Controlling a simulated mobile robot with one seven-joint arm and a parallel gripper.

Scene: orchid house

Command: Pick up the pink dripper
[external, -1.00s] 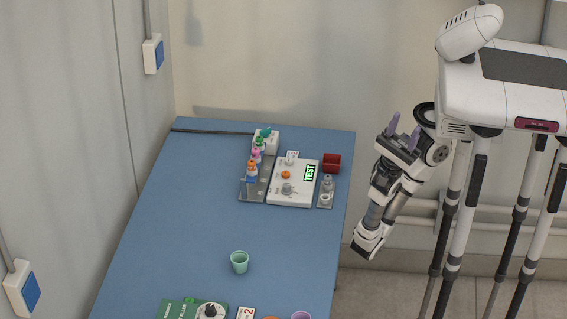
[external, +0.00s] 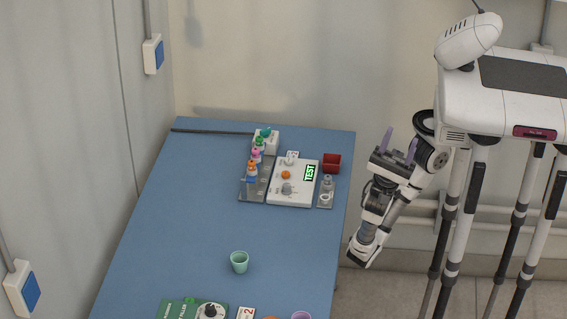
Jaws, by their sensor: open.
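The pink dripper (external: 256,155) stands in the grey rack (external: 250,193) at the far part of the blue table. A green dripper (external: 259,144) is just behind it and an orange dripper (external: 252,167) just in front. The neighbours partly hide its lower part. My gripper (external: 399,147) is open and empty, with its purple fingers pointing up. It is off the table's right edge, well to the right of the rack and apart from it.
A white device (external: 309,193) with a green TEST display stands right of the rack. A red container (external: 332,163) sits near the table's right edge. A green cup (external: 239,262) stands nearer the camera. The middle of the blue table (external: 190,225) is clear.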

